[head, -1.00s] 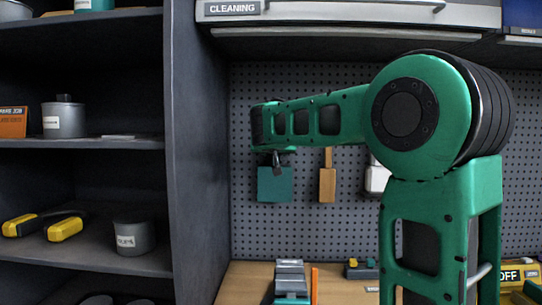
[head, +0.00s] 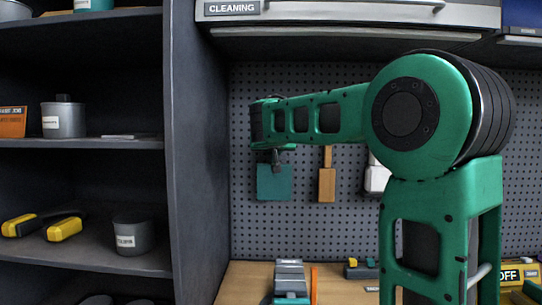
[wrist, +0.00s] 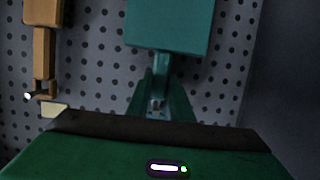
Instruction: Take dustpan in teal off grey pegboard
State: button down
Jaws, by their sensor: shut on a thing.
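The teal dustpan (head: 274,184) hangs pan-down in front of the grey pegboard (head: 345,110), below the end of my arm. In the wrist view the teal pan (wrist: 168,25) shows at the top, with its narrow handle running down to my gripper. My gripper (head: 276,158) is shut on the dustpan's handle; its fingers (wrist: 160,105) also show in the wrist view. The top of the handle and any peg behind it are hidden by my gripper and arm.
A wooden tool (head: 327,182) hangs on the board just right of the dustpan, and a white item (head: 377,178) hangs further right. A dark shelf unit (head: 195,150) stands close on the left. Several things lie on the wooden bench (head: 240,285). A cabinet (head: 350,15) hangs above.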

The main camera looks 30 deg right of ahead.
jog(key=s+a, duration=0.4)
jog(key=s, duration=0.2)
dwell(1.3)
jog(key=shift+s+a, duration=0.1)
